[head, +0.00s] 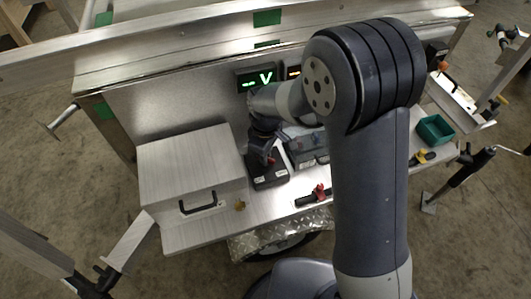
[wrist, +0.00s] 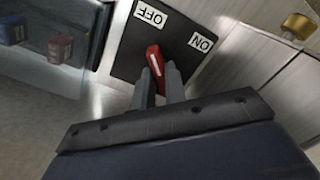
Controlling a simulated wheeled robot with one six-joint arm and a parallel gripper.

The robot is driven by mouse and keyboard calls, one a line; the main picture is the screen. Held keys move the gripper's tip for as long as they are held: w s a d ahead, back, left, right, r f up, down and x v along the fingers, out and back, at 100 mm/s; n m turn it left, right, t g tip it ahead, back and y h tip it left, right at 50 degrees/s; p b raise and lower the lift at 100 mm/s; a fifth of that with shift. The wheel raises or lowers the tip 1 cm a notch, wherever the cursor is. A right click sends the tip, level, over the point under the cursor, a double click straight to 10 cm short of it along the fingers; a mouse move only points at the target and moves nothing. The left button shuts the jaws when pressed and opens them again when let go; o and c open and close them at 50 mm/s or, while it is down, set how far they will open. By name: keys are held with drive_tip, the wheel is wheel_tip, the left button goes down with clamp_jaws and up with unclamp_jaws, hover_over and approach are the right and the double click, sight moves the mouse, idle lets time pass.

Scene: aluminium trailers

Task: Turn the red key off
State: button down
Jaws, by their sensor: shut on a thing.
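The red key (wrist: 155,60) stands on a black switch plate (wrist: 127,60) with white labels. The OFF label (wrist: 150,14) is at the upper left and the ON label (wrist: 202,42) at the upper right. My gripper (wrist: 160,78) is shut on the red key, one finger on each side. The key's end points up the picture, closer to the OFF label's side. In the head view my gripper (head: 263,150) is over the black switch box (head: 268,178) on the shelf. My fingers and arm partly hide the key there.
A pale metal box (head: 185,165) with a black handle stands left of the switch. A grey battery-like unit (head: 304,150) stands close on its right. A lit display (head: 257,80) is on the wall behind. A green tray (head: 435,130) is farther right. A brass latch (wrist: 298,25) shows in the wrist view.

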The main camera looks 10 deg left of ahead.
drive_tip(key=shift+n, duration=0.3)
drive_tip(key=c, duration=1.4)
unclamp_jaws()
drive_tip(key=shift+c, duration=0.2)
drive_tip(key=shift+r, duration=0.15)
wheel_tip(320, 180, up, 11)
drive_tip(key=shift+f, duration=0.2)
drive_tip(key=shift+f, duration=0.1)
wheel_tip(320, 180, down, 11)
drive_tip(key=shift+r, duration=0.1)
